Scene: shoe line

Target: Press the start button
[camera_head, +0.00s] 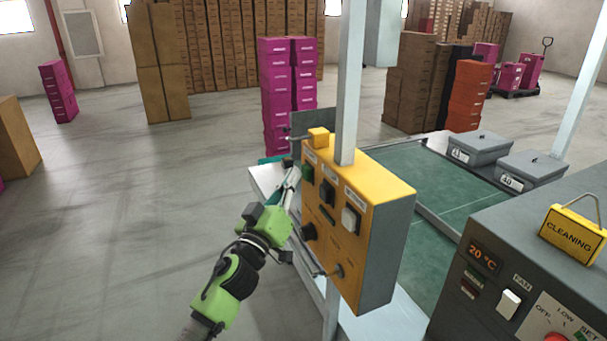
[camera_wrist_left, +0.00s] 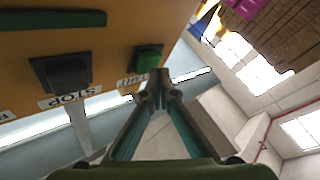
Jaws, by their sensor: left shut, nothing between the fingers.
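The yellow control box (camera_head: 375,185) is fixed on a pale post. Its green start button (camera_head: 308,174) is at the upper left of its front face. In the left wrist view the green button (camera_wrist_left: 148,60) stands beside a partly hidden upside-down label. The black stop button (camera_wrist_left: 66,73) is to its left, with an upside-down STOP label. My left gripper (camera_head: 294,173) is shut and empty, just left of the green button. In the left wrist view its fingertips (camera_wrist_left: 158,80) overlap the button's lower right edge; I cannot tell whether they touch. My right gripper is not in view.
The box also carries a white button (camera_head: 350,219) and a black knob (camera_head: 308,231). A green-topped table (camera_head: 400,165) with grey lidded bins (camera_head: 479,149) is behind it. A grey machine (camera_head: 480,235) stands at the right.

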